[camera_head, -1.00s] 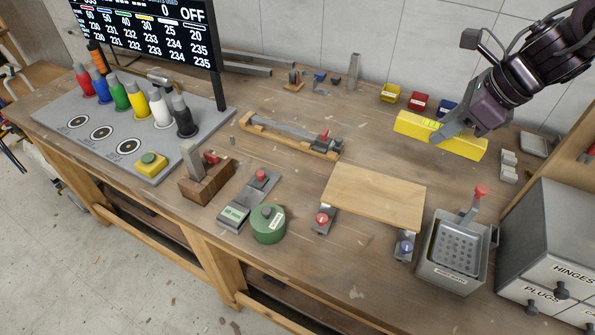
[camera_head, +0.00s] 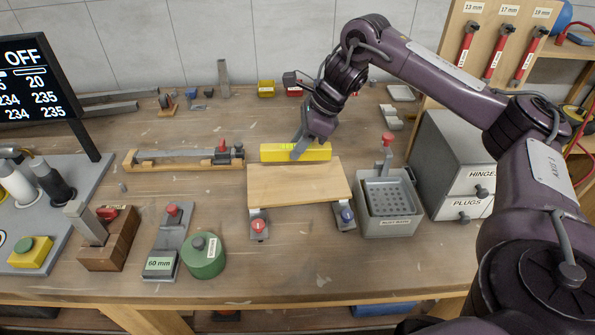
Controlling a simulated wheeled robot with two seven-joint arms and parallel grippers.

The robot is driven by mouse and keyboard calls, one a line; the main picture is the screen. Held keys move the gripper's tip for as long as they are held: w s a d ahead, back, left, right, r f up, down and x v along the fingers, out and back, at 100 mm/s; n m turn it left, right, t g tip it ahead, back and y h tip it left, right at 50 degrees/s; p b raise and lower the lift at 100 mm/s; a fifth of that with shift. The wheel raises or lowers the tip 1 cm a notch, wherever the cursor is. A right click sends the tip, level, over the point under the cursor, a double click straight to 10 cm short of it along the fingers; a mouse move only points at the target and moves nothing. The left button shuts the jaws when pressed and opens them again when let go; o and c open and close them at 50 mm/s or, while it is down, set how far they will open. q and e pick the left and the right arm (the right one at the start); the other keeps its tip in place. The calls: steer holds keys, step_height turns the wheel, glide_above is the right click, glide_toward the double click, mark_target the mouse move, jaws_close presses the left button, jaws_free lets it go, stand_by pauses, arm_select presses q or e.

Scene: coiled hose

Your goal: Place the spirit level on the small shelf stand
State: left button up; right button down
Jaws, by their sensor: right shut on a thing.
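The yellow spirit level (camera_head: 276,152) lies lengthwise left to right in the grasp of my right gripper (camera_head: 300,150). The right gripper is shut on the level near its middle, coming down from above. The level shows just behind the far edge of the small shelf stand (camera_head: 298,186), a light wooden board on two grey supports with a red knob and a blue knob. Whether the level touches the bench or hangs above it I cannot tell. The top of the board is bare. My left gripper is not in view.
A grey metal basket (camera_head: 389,208) stands right of the stand, with a drawer cabinet (camera_head: 455,165) beyond. A green round tin (camera_head: 203,256) and a grey 60 mm block (camera_head: 167,243) sit left in front. A wooden-based clamp (camera_head: 184,158) lies left of the level.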

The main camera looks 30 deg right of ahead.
steer(key=shift+d+f, duration=0.1)
steer(key=shift+f, duration=0.6)
step_height(320, 180, down, 4)
steer(key=shift+f+p, duration=0.2)
steer(key=shift+p, duration=0.35)
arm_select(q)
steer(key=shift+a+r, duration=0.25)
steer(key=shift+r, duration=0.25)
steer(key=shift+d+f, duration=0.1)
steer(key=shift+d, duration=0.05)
arm_select(e)
steer(key=c, duration=1.2)
jaws_free()
steer(key=shift+f, duration=0.15)
steer(key=shift+o, duration=0.2)
